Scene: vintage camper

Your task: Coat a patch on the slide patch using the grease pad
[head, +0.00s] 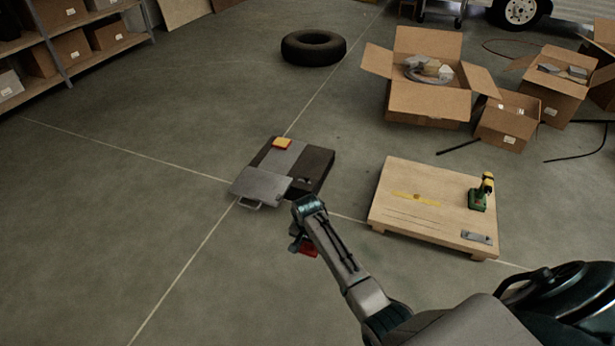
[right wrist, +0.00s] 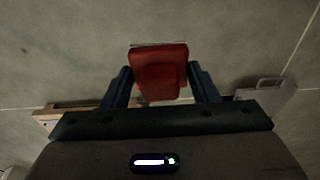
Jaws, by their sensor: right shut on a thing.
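My right gripper (head: 302,246) is shut on a red block, which I take to be the grease pad (head: 309,251). In the right wrist view the red pad (right wrist: 159,72) sits between the two dark fingers, with a thin pale edge at its far side. The gripper is in front of a low dark unit (head: 318,170) on the floor, apart from it. A grey plate with a handle (head: 262,184) lies at the unit's near left, and a grey strip runs behind it. I cannot tell which grey surface is the slide patch. My left gripper is out of view.
An orange-yellow block (head: 282,143) lies on the unit's far end. A wooden board (head: 420,222) with a green and yellow tool (head: 480,192) stands to the right. A tire (head: 313,47) and open cardboard boxes (head: 428,104) are behind.

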